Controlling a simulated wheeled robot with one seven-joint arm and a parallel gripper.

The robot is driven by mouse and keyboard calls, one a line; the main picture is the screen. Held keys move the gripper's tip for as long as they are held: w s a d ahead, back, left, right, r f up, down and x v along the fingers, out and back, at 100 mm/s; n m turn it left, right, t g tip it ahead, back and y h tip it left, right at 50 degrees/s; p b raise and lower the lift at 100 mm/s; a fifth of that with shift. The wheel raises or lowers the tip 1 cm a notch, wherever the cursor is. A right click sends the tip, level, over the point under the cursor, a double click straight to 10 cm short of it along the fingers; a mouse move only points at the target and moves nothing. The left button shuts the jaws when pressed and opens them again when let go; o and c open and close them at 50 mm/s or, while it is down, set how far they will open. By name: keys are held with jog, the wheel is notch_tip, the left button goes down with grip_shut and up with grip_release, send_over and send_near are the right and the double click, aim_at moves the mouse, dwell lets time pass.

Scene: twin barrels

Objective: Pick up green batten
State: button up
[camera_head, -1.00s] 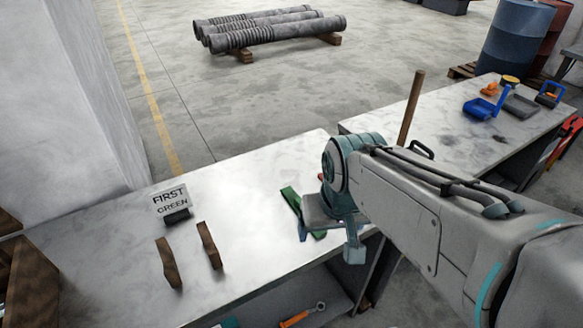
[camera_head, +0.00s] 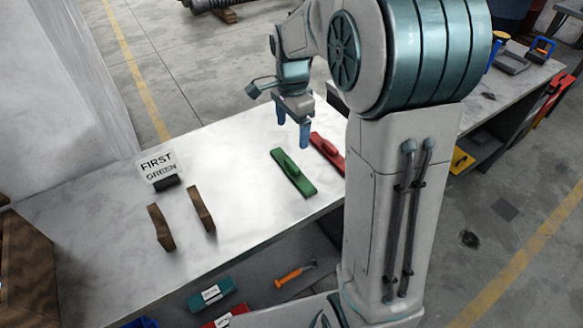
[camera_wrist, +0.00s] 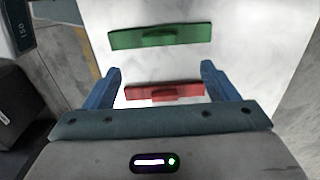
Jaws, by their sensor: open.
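The green batten (camera_head: 293,173) lies flat on the near bench, with a raised grip along its middle. A red batten (camera_head: 328,153) lies to its right, apart from it. My gripper (camera_head: 292,135) is open and empty above the bench, near the far ends of the battens. In the wrist view the green batten (camera_wrist: 160,37) lies across the picture beyond the fingertips. The red batten (camera_wrist: 165,91) shows between the two blue fingers (camera_wrist: 158,78), lower down on the bench top. Neither batten is held.
A sign (camera_head: 158,165) reading "FIRST GREEN" stands at the bench's left. Two brown wooden supports (camera_head: 161,228) (camera_head: 201,209) stand in front of it. The bench top (camera_head: 245,195) is clear between them and the green batten. Tools and labelled items (camera_head: 211,293) lie on the shelf below.

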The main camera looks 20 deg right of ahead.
aim_at(292, 164)
notch_tip(292, 164, down, 12)
jog(key=shift+r+p, duration=0.15)
jog(key=shift+p, duration=0.3)
jog(key=c, duration=1.1)
